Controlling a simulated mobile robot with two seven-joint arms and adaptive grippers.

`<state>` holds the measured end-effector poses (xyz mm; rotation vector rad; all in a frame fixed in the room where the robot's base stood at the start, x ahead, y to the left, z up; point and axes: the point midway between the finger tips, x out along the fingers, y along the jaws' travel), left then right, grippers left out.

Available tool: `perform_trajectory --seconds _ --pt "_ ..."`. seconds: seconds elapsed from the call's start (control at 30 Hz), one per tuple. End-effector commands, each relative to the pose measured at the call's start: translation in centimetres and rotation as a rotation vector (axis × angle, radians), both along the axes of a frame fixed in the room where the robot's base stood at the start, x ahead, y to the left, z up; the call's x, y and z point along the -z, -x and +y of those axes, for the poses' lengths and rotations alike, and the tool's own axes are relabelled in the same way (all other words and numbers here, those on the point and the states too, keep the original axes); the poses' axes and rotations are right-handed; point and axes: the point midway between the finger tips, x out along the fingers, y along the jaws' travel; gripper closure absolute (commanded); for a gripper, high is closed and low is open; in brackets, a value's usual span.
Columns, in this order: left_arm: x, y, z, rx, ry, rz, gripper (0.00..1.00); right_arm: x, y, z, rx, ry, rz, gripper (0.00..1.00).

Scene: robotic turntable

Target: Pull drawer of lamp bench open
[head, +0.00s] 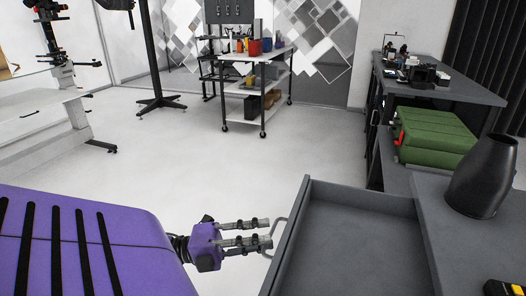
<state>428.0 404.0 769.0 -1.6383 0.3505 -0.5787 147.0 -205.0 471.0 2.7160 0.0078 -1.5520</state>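The lamp bench (462,245) is the grey bench at the lower right, with a dark cone-shaped lampshade-like object (484,178) on its top. Its grey drawer (350,245) stands out from the bench towards the left and its inside looks empty; its near end is cut off by the picture's bottom edge. A pale loop handle (277,234) is on the drawer's left face. My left gripper (270,232) is beside the handle, with its fingers apart and its tips at or very close to the loop. I cannot tell whether they touch. My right gripper is not in view.
A green case (434,136) sits on the shelf of a dark workbench (440,84) behind the lamp bench. A wheeled cart (258,85) with tools stands at the back, beside a black stand (155,60). The pale floor (220,155) between is clear.

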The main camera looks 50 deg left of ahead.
Motion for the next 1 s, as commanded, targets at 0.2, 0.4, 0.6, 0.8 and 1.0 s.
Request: perform_trajectory --seconds 0.2,0.4,0.6,0.8,1.0 --pt "0.8 3.6 2.4 -0.004 0.000 0.005 0.74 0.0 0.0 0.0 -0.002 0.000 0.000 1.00" --pt "1.5 7.0 4.6 -0.002 0.001 0.005 0.74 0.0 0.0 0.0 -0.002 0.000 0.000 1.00" --pt "1.9 8.8 5.7 -0.001 0.001 0.003 0.74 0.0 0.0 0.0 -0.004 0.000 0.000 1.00" --pt "1.9 9.2 5.9 0.000 0.002 0.001 0.74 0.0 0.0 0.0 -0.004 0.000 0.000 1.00" --pt "1.9 9.2 5.9 0.000 0.001 0.002 0.74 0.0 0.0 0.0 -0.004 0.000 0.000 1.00"
